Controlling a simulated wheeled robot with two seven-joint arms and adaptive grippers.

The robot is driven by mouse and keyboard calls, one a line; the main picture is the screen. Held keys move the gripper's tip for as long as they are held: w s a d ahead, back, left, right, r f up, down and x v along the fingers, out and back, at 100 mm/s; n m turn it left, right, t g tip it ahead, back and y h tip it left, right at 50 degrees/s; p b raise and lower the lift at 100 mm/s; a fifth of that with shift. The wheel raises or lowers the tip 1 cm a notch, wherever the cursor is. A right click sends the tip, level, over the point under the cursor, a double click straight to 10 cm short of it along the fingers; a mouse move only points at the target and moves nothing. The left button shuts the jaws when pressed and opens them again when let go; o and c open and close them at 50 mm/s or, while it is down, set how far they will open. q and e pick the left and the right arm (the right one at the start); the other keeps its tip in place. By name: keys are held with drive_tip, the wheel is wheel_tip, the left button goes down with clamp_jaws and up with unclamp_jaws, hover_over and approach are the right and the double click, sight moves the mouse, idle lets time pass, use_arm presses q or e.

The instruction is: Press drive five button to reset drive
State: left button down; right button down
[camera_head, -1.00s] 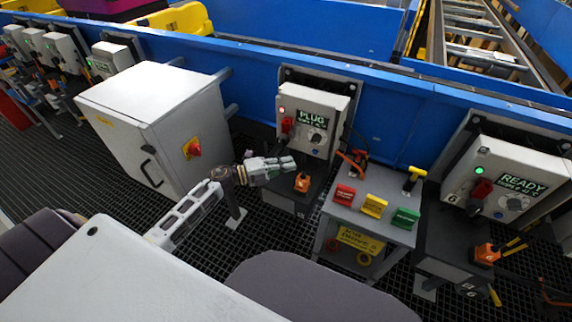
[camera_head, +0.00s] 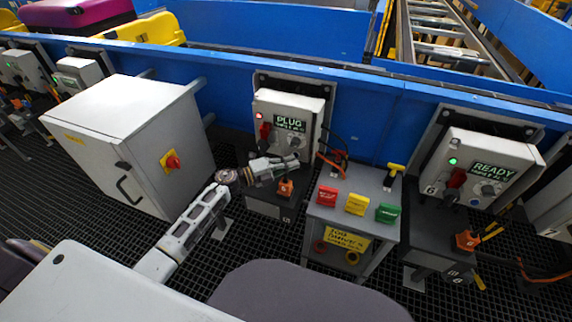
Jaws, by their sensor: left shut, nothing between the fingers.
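The drive box with the PLUG display (camera_head: 290,123) is mounted on the blue conveyor side, left of the drive marked 6; I take it for drive five, though I cannot read its number. It has a lit red lamp (camera_head: 259,116), a red switch (camera_head: 265,131) and a grey dial (camera_head: 295,141). My left gripper (camera_head: 296,161) is shut and empty, just below and in front of the box's lower front. I cannot tell whether it touches the box. The button is not clear to see there. My right gripper is out of view.
A large grey cabinet (camera_head: 118,140) with a red-yellow switch stands left of my arm. A grey stand (camera_head: 365,190) with red, yellow and green blocks stands right. Drive 6 (camera_head: 487,160) shows READY with a green lamp. An orange plug (camera_head: 286,188) sits below my gripper.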

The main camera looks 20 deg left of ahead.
use_arm(q)
drive_tip(key=shift+w, duration=0.1)
idle(0.3)
drive_tip(key=shift+w, duration=0.7)
drive_tip(key=shift+r, duration=0.2)
drive_tip(key=shift+w+a, duration=0.1)
